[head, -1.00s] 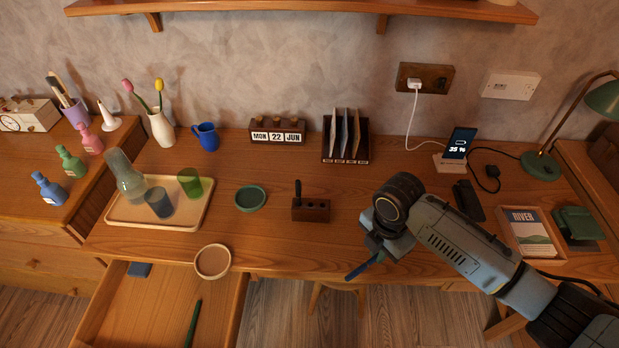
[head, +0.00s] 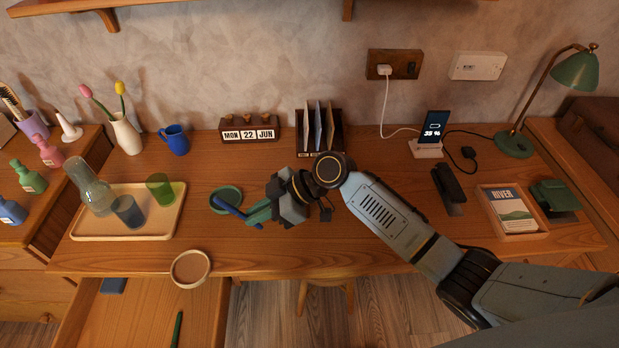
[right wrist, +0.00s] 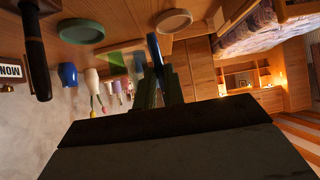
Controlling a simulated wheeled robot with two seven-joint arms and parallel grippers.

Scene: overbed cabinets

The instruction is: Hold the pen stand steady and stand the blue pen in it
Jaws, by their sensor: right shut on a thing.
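The blue pen (head: 231,209) is held in my right gripper (head: 259,213), which is shut on it. The pen is tilted, not upright, and in the head view it overlaps the green round dish. In the right wrist view the pen (right wrist: 156,56) sticks out beyond the green fingers. The pen stand is hidden behind my right gripper and wrist in the head view. A dark upright pen-like shaft (right wrist: 35,48) shows close at the left of the right wrist view. My left gripper is not in view.
The green dish (head: 226,190) lies beside the pen. A tray (head: 91,227) with a carafe and cups stands to the left. A letter rack (head: 334,140) and block calendar (head: 249,129) stand behind. A round tan dish (head: 191,268) sits near the open drawer (head: 119,318).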

